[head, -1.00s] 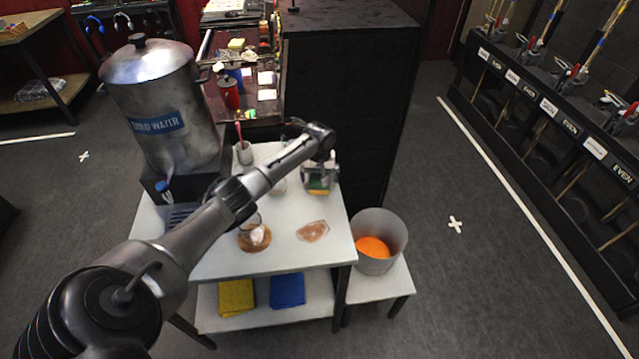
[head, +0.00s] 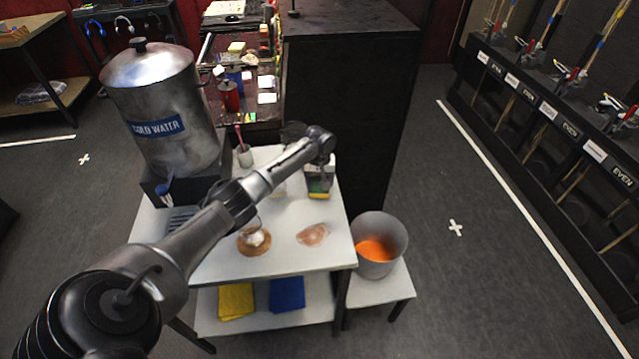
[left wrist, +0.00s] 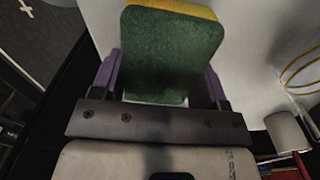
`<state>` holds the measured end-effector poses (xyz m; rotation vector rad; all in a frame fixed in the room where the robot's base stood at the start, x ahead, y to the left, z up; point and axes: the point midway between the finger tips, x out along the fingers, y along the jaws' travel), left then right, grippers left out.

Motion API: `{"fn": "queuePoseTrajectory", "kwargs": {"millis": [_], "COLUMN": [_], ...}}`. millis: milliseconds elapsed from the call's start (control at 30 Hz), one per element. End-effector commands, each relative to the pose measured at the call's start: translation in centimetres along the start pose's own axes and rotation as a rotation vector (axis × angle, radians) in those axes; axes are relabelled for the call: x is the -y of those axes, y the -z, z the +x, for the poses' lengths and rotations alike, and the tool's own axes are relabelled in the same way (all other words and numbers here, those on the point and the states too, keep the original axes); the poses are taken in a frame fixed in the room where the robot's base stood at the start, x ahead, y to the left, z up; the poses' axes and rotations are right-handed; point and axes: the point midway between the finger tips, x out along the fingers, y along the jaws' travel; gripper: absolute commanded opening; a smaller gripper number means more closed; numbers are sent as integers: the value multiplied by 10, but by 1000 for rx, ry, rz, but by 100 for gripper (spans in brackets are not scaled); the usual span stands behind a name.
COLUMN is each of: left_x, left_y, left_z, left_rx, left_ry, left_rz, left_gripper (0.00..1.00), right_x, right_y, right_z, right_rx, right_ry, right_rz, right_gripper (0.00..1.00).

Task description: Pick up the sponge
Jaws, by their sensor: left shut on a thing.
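The sponge (head: 318,187), green with a yellow layer, is at the back right of the white table (head: 285,262). My left gripper (head: 322,178) comes over it from above and is shut on it. In the left wrist view, the sponge (left wrist: 172,55) stands between the two purple fingers of my left gripper (left wrist: 165,75), its green face toward the camera and its yellow layer along the top edge. Whether the sponge touches the table is hard to tell. My right gripper is not in view.
A steel cold water urn (head: 160,105) stands at the table's left. A glass on a round coaster (head: 254,246) and a brownish spill (head: 313,234) are near the front. A grey bin (head: 379,230) stands at right. Yellow (head: 236,300) and blue (head: 287,293) cloths lie on the lower shelf.

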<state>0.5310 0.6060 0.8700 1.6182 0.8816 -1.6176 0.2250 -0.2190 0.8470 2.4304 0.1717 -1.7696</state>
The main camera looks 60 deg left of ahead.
Motion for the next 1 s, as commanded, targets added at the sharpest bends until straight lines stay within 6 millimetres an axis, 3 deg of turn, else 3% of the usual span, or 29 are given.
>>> {"fn": "queuePoseTrajectory", "kwargs": {"millis": [267,467,1000], "left_x": [0,0,-44], "left_y": [1,1,-82], "left_z": [-13,-43,-97], "left_rx": [-2,-2,1], "left_ry": [-2,-1,-2], "left_rz": [1,1,4], "left_gripper": [46,46,46], "right_x": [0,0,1], "right_y": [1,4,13], "right_z": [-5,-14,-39], "right_rx": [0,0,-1], "right_ry": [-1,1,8], "right_rz": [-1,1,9], "right_gripper": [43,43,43]}}
